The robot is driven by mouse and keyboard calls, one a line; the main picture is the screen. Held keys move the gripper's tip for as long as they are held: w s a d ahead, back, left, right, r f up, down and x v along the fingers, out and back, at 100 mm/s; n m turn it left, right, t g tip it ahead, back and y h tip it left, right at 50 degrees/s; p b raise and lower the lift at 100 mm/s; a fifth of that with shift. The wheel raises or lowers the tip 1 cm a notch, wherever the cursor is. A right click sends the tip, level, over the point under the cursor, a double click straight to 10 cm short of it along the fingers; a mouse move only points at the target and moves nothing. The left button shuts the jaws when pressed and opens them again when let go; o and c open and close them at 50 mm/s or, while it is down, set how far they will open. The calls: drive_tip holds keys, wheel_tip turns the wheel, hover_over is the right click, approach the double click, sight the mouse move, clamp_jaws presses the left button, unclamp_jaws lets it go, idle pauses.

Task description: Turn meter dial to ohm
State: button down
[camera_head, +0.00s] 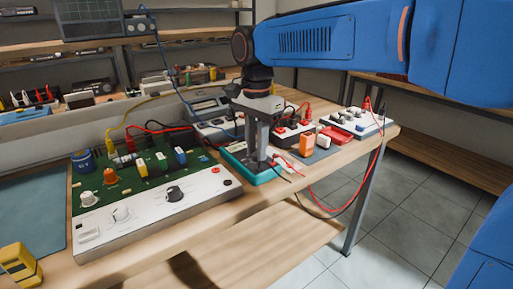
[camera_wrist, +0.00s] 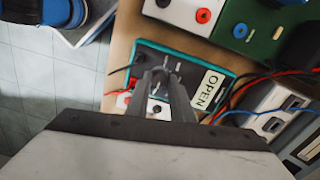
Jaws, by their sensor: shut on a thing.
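The meter (camera_head: 268,181) is a small dark device with a teal edge, lying on the bench. In the wrist view, the meter (camera_wrist: 195,62) shows a pale display (camera_wrist: 208,90) reading OPEN. My gripper (camera_head: 258,155) points down onto the meter's face. In the wrist view, my gripper's fingertips (camera_wrist: 160,76) are closed around the dial at the middle of the meter. The dial is mostly hidden by the fingers. White marks show just past the fingertips, too small to read. I cannot tell which mark the dial points at.
A green and white circuit board panel (camera_head: 200,197) with knobs stands left of the meter. Red and black leads (camera_head: 330,192) run from the meter's jacks and hang over the bench's front edge. An orange block (camera_head: 306,145) and a white box (camera_head: 355,123) stand to the right.

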idle(0.3)
drive_tip(key=c, duration=1.6)
unclamp_jaws()
drive_tip(key=shift+o, duration=0.2)
wheel_tip(320, 180, up, 17)
drive_tip(key=shift+r, duration=0.2)
